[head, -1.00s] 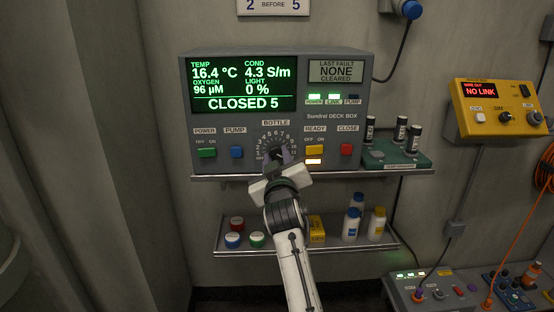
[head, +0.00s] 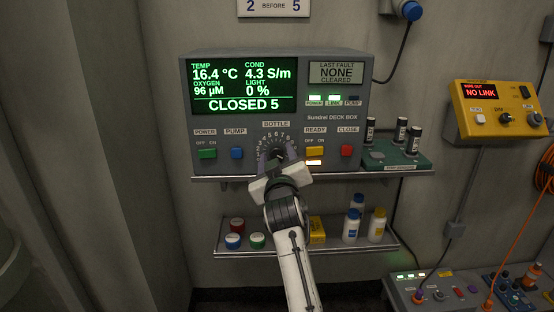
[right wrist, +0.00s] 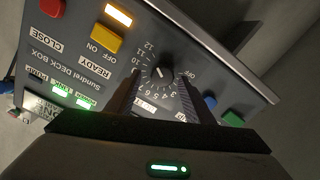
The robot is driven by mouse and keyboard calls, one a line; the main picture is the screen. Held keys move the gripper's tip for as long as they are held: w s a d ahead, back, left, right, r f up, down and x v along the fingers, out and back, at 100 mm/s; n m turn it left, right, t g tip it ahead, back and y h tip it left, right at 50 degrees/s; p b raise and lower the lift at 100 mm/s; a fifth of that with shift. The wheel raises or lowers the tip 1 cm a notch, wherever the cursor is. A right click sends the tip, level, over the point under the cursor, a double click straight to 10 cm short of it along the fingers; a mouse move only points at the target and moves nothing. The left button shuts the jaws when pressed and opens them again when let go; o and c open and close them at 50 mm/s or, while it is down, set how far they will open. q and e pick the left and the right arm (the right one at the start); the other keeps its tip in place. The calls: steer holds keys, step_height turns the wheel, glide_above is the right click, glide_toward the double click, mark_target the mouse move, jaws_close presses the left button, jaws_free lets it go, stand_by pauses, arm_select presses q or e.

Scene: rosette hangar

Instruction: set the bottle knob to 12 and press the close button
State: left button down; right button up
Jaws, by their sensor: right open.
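The grey deck box (head: 375,100) stands on a wall shelf. Its screen (head: 244,84) reads CLOSED 5. The bottle knob (right wrist: 160,73) is a dark round knob on a numbered dial; in the head view my gripper partly covers it. Its exact setting is too small to tell. My right gripper (head: 279,152) is open, with its fingers apart on either side of the knob, and nothing is held. The red close button (head: 346,150) is right of the knob and also shows at the top left of the right wrist view (right wrist: 53,8). My left gripper is out of view.
The yellow ready switch (head: 314,150) sits close right of the dial, with a lit lamp under it. The green power switch (head: 207,153) and blue pump button (head: 237,153) are to the left. A lower shelf (head: 225,249) holds bottles and jars. A green vial tray (head: 400,158) stands right.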

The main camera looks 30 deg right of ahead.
step_height(320, 180, up, 9)
steer(key=shift+r+p, duration=0.15)
steer(key=shift+p, duration=0.35)
steer(key=s+a+f+n+g+y, duration=0.15)
steer(key=s+f, duration=0.25)
steer(key=f, duration=0.4)
steer(key=s+a+f+g+y, duration=0.1)
steer(key=s+a+f+y, duration=0.15)
steer(key=s+f, duration=0.4)
steer(key=s+a+f+g+y, duration=0.1)
steer(key=s+a+f+g, duration=0.15)
steer(key=f, duration=0.75)
steer(key=s+a+f+n+g+y, duration=0.15)
steer(key=s+a+f, duration=0.25)
steer(key=s, duration=0.5)
steer(key=s+a+f+g+y, duration=0.25)
steer(key=s+a+f, duration=0.2)
steer(key=s, duration=0.35)
steer(key=s+a+f+g+y, duration=0.1)
steer(key=s+a+f+g, duration=0.15)
steer(key=s+f, duration=0.45)
steer(key=w+a+f+t+y, duration=0.1)
steer(key=a+f+t+y, duration=0.1)
steer(key=a+f+t, duration=0.3)
step_height(320, 180, down, 4)
steer(key=shift+w+a+r, duration=0.25)
steer(key=shift+w+a, duration=0.1)
steer(key=shift+a, duration=0.55)
